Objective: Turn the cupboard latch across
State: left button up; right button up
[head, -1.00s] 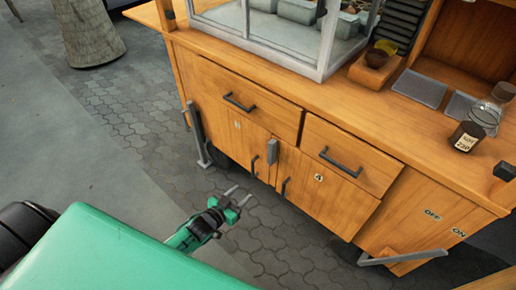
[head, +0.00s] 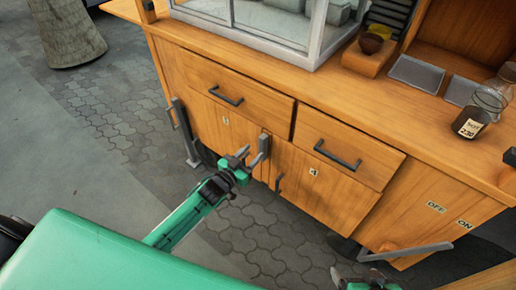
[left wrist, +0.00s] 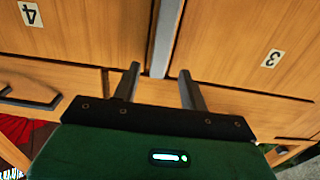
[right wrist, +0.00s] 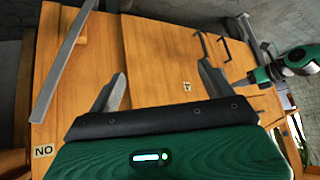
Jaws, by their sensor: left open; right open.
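The latch (head: 264,143) is a grey upright bar at the top of the seam between two wooden cupboard doors, numbered 3 and 4. My left gripper (head: 250,157) is open right in front of it and partly covers its lower end. In the left wrist view the latch (left wrist: 166,35) shows as a grey bar running down to the gap between the fingertips (left wrist: 159,70). I cannot tell whether either finger touches it. My right gripper (right wrist: 160,75) is open and empty, facing the cupboard front; in the head view it shows at the bottom edge.
Two drawers with dark handles (head: 226,96) sit above the doors. A grey slanted bar (head: 405,251) juts from the cupboard's lower right; it also shows in the right wrist view (right wrist: 62,65). A jar (head: 470,122) stands on the counter. Paved floor (head: 115,115) is clear at left.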

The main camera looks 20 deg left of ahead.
aim_at(261, 145)
pick_arm(q)
jog(key=shift+x, duration=2.15)
grip_shut()
